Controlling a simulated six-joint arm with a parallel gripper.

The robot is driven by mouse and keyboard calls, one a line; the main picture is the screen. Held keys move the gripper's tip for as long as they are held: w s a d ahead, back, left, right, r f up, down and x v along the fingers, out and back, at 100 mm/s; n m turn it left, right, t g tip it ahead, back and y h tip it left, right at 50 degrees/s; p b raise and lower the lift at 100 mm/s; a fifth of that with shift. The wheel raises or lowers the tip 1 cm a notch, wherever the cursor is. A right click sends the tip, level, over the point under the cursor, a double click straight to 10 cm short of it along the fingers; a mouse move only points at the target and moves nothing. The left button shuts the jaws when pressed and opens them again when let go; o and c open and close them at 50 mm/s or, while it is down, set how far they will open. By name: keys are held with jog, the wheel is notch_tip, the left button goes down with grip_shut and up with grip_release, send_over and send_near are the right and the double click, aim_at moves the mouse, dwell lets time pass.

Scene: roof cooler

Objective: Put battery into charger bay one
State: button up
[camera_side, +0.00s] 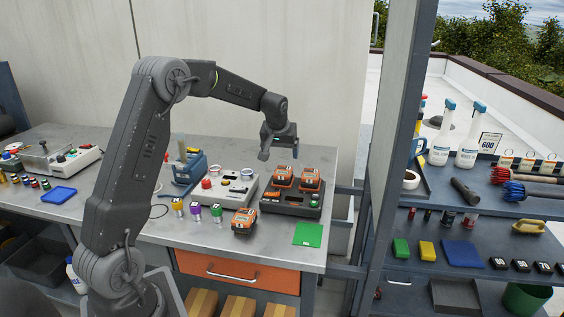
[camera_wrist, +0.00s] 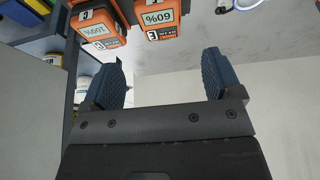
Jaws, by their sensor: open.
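An orange and black battery (camera_side: 243,221) lies on the bench in front of the charger, near the front edge. The dark charger (camera_side: 291,209) holds two orange batteries, a left one (camera_side: 283,177) and a right one (camera_side: 311,180). I cannot tell which bay is number one. My gripper (camera_side: 277,154) is open and empty, above and behind the charger. In the wrist view its two blue pads (camera_wrist: 160,72) stand apart with nothing between them. Two batteries show at the top there, one marked 100% (camera_wrist: 97,28) and one marked 60% (camera_wrist: 160,18).
A grey box with knobs (camera_side: 228,187) stands left of the charger. Several small coloured cylinders (camera_side: 195,211) stand left of the loose battery. A green card (camera_side: 308,233) lies at the bench's right front. A shelf post (camera_side: 393,150) rises to the right.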

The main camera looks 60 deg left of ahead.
jog(key=s+d+r+m+t+h, duration=0.1)
jog(key=s+d+r+m, duration=0.1)
jog(key=s+d+r, duration=0.55)
jog(key=s+d+r+m, duration=0.2)
jog(key=s+d+r, duration=0.25)
jog(key=d, duration=0.65)
jog(key=s+d+f+m+h, duration=0.1)
jog(key=s+d+m, duration=0.1)
jog(key=s+d, duration=0.3)
jog(key=s+d+f+m+t+h, duration=0.1)
jog(key=s+d, duration=0.4)
jog(key=s, duration=0.6)
jog(key=shift+s+f+m, duration=0.3)
jog(key=shift+f+m, duration=0.4)
jog(key=shift+m, duration=0.3)
